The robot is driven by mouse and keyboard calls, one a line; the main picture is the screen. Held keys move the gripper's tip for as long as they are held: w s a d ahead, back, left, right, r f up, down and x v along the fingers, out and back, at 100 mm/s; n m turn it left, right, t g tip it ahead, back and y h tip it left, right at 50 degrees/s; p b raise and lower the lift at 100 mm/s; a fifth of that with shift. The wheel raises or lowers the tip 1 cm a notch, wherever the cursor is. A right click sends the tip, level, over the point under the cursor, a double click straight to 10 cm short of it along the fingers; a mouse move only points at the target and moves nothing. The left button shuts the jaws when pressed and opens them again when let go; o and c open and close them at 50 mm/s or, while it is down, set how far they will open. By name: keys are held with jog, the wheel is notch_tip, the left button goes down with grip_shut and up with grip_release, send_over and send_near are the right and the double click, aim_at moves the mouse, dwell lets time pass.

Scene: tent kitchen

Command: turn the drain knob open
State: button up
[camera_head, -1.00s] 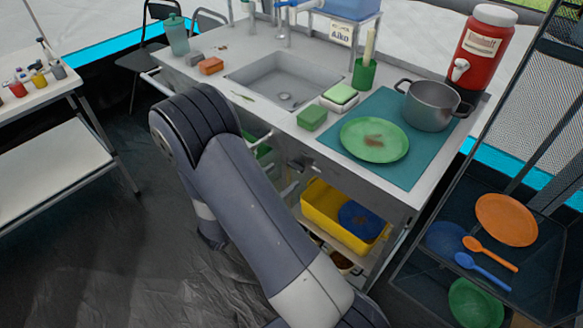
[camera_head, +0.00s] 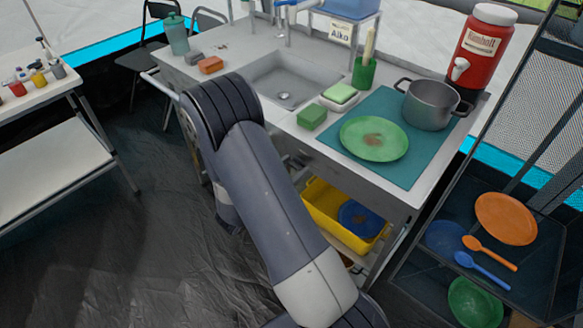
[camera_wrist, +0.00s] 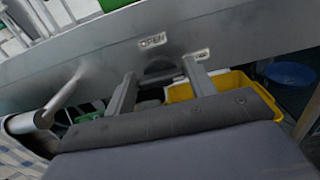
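The drain knob (camera_wrist: 160,72) appears as a dark rounded shape on the metal counter front, below an "OPEN" label (camera_wrist: 152,40) in the wrist view. A second small label (camera_wrist: 202,55) sits to its right, too small to read. My gripper (camera_wrist: 160,67) is open, its two fingers apart on either side of the knob at the panel. I cannot tell whether the fingers touch it. In the head view the sink (camera_head: 286,80) with its drain is in the counter top, and my arm hides my gripper and most of the front panel.
A yellow bin (camera_wrist: 232,86) stands on the shelf below the panel; it also shows in the head view (camera_head: 322,212). A towel rail (camera_wrist: 62,97) sticks out at left in the wrist view. A green plate (camera_head: 373,138) and pot (camera_head: 430,104) stand on the counter.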

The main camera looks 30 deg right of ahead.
jog(key=c, duration=0.5)
jog(key=shift+n+p, duration=0.3)
jog(key=shift+n, duration=0.1)
jog(key=n+p, duration=0.2)
jog(key=shift+r+n, duration=0.15)
jog(key=shift+n, duration=0.25)
jog(key=n+p, duration=0.2)
jog(key=n, duration=0.1)
jog(key=shift+w+n, duration=0.1)
jog(key=shift+n, duration=0.2)
jog(key=n+p, duration=0.2)
jog(key=n, duration=0.3)
jog(key=shift+a+p, duration=0.1)
jog(key=shift+p, duration=0.2)
jog(key=n, duration=0.2)
jog(key=n+p, duration=0.2)
jog(key=n, duration=0.1)
jog(key=shift+w+f+n, duration=0.1)
jog(key=shift+f+n, duration=0.2)
